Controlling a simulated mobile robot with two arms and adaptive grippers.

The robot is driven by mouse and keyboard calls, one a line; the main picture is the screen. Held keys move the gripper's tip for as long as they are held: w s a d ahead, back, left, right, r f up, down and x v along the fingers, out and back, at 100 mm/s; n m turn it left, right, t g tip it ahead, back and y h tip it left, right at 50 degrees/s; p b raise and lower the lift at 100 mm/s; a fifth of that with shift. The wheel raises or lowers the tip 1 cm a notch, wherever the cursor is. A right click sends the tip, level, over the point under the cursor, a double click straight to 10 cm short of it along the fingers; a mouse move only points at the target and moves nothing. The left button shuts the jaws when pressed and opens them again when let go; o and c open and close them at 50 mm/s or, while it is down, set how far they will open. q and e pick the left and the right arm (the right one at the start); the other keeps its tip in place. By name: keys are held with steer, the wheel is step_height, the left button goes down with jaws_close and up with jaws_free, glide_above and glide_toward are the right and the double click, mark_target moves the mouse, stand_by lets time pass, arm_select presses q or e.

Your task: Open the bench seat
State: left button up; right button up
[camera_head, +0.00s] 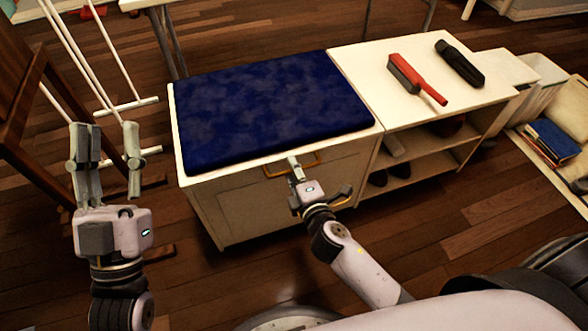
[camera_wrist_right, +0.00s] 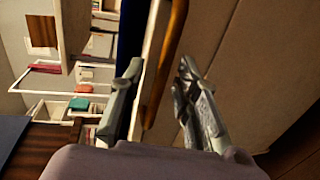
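The bench seat (camera_head: 270,105) is a dark blue cushion lying flat on a white box, and it looks closed. A thin wooden handle (camera_head: 290,168) sits on the box's front panel, just below the seat's front edge. My right gripper (camera_head: 318,176) is at the front panel by the handle, with its fingers spread. In the right wrist view, the handle (camera_wrist_right: 166,60) runs between the two open fingers; I cannot tell whether either touches it. My left gripper (camera_head: 105,142) is open and empty, raised to the left of the bench.
A white shelf unit (camera_head: 385,72) adjoins the bench on the right, with a red brush (camera_head: 415,78) and a black object (camera_head: 459,64) on top. Shoes (camera_head: 390,172) stand inside. A white rack (camera_head: 130,105) stands at left.

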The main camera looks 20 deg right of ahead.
steer(key=shift+w, duration=0.1)
steer(key=shift+c, duration=0.4)
jaws_close()
stand_by(0.5)
